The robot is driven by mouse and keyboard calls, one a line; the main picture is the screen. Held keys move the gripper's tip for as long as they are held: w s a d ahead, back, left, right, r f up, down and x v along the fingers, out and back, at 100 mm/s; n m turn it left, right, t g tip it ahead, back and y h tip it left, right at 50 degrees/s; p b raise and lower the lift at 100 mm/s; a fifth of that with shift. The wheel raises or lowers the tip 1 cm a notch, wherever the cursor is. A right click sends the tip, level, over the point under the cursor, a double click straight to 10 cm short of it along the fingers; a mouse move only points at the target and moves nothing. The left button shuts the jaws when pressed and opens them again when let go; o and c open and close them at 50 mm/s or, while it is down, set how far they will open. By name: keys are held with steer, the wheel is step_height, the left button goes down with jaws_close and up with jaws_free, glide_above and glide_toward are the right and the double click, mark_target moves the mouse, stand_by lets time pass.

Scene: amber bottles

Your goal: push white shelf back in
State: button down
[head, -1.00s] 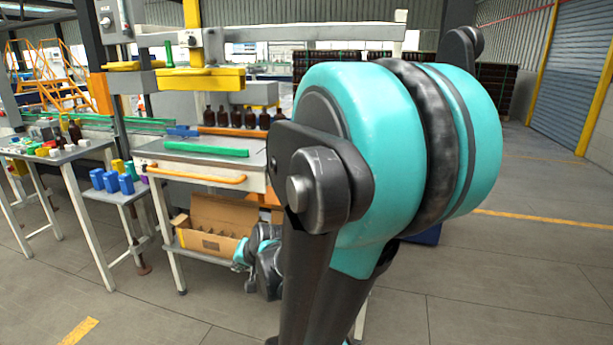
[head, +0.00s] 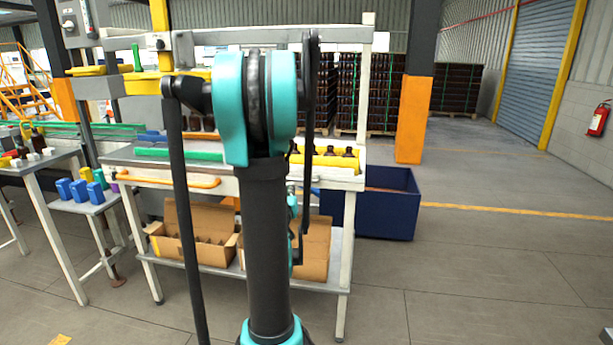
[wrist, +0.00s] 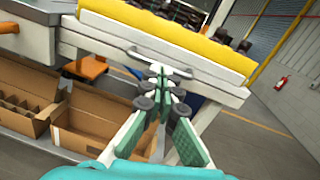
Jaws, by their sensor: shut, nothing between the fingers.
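The white shelf (wrist: 100,43) fills the upper middle of the wrist view, with a grey bar handle (wrist: 133,52) on its front and a yellow pad (wrist: 165,35) on top. In the head view the white shelf (head: 335,182) shows at the right end of the bench, partly behind my arm. My gripper (wrist: 158,70) is shut and empty, its fingertips at the shelf front beside the handle. I cannot tell whether they touch it. In the head view my arm hides most of the gripper.
Open cardboard boxes (head: 190,232) stand on the bench's lower shelf; one box (wrist: 90,125) lies below my gripper. A dark blue bin (head: 388,207) stands right of the bench. Dark bottles (head: 335,151) stand behind the yellow pad.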

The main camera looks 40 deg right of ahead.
steer(key=s+d+m+g+h, duration=0.1)
steer(key=s+d+m, duration=0.1)
steer(key=d+m, duration=0.1)
glide_toward(309, 171)
steer(key=x, duration=0.7)
steer(key=shift+x, duration=1.75)
steer(key=shift+r, duration=0.1)
